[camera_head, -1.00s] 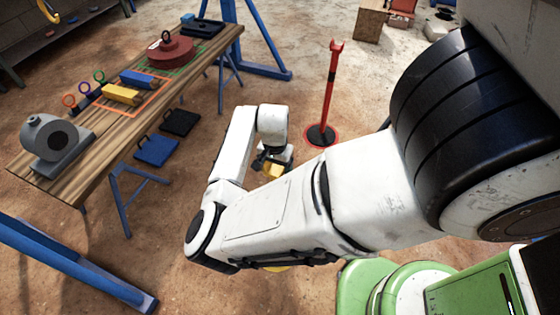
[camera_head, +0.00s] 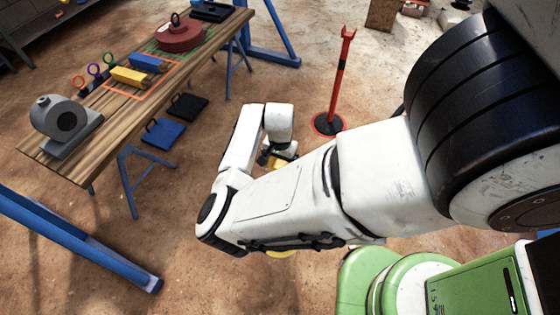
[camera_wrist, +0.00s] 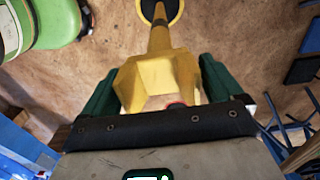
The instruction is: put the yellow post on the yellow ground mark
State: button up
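The yellow post (camera_wrist: 160,75) fills the middle of the wrist view, its faceted head between the green fingers of my gripper (camera_wrist: 159,88). Both fingers lie against the head, so my gripper appears shut on it. The shaft runs away to a black base cut off by the top edge. A yellow rim shows around this base; I cannot tell whether it is the yellow ground mark or whether the base touches the floor. In the head view my gripper (camera_head: 278,158) is partly hidden by my wrist. A yellow patch (camera_head: 281,253) shows on the ground below my forearm, mostly hidden.
A red post (camera_head: 341,75) stands on a black base inside a red ring, right of my gripper. A wooden workbench (camera_head: 90,150) with several parts stands at left on blue trestles. A blue flat block (camera_head: 163,134) and a black one (camera_head: 188,106) lie beside it.

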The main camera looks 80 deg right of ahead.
jog(key=shift+o, duration=0.5)
jog(key=shift+r, duration=0.15)
jog(key=w+d+r+n+h, duration=0.1)
jog(key=d+r+n+h, duration=0.2)
jog(key=r, duration=0.7)
jog(key=w+d+r+n+h, duration=0.2)
jog(key=r+n, duration=0.3)
jog(key=r, duration=0.5)
jog(key=s+a+f+n+y, duration=0.1)
jog(key=a+f+n, duration=0.2)
jog(key=a, duration=0.7)
jog(key=s+a+f+n+y, duration=0.1)
jog(key=a+f+n, duration=0.3)
jog(key=a, duration=0.6)
jog(key=s+a+f+n+t+y, duration=0.1)
jog(key=a+n, duration=0.4)
jog(key=a, duration=0.5)
notch_tip(320, 180, down, 2)
jog(key=shift+s+f+y, duration=0.2)
jog(key=shift+s+y, duration=0.15)
jog(key=shift+y, duration=0.55)
